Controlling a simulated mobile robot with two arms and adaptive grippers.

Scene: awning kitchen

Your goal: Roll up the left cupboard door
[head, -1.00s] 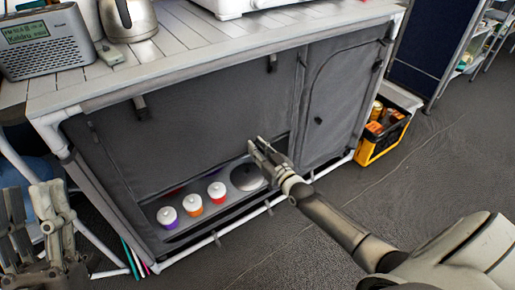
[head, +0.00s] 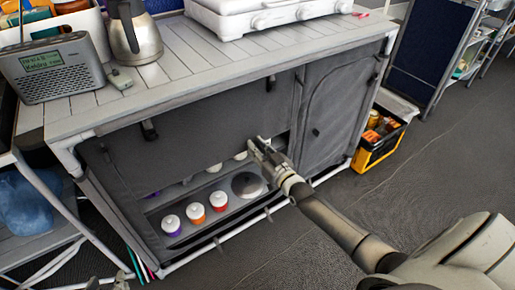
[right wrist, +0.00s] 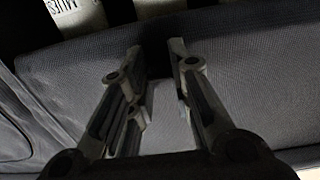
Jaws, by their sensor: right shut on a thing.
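The left cupboard door (head: 205,120) is a dark grey fabric panel on the front of the kitchen unit. Its lower edge is lifted, leaving an opening below it. My right gripper (head: 258,148) is at this lower edge, near the right end of the opening, and is shut on the fabric. In the right wrist view its fingers (right wrist: 156,58) show against grey cloth, and the exact grip is dark. Only small tips of my left gripper (head: 119,283) seem to show at the bottom left edge, so its jaws cannot be judged.
Lidded jars with purple (head: 171,226), orange (head: 196,213) and red bands (head: 218,201) stand inside the opening, beside a dark round lid (head: 248,184). The right door (head: 340,105) is closed. A black and yellow crate (head: 376,145) stands right. A kettle (head: 134,35) and radio (head: 52,68) are on top.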

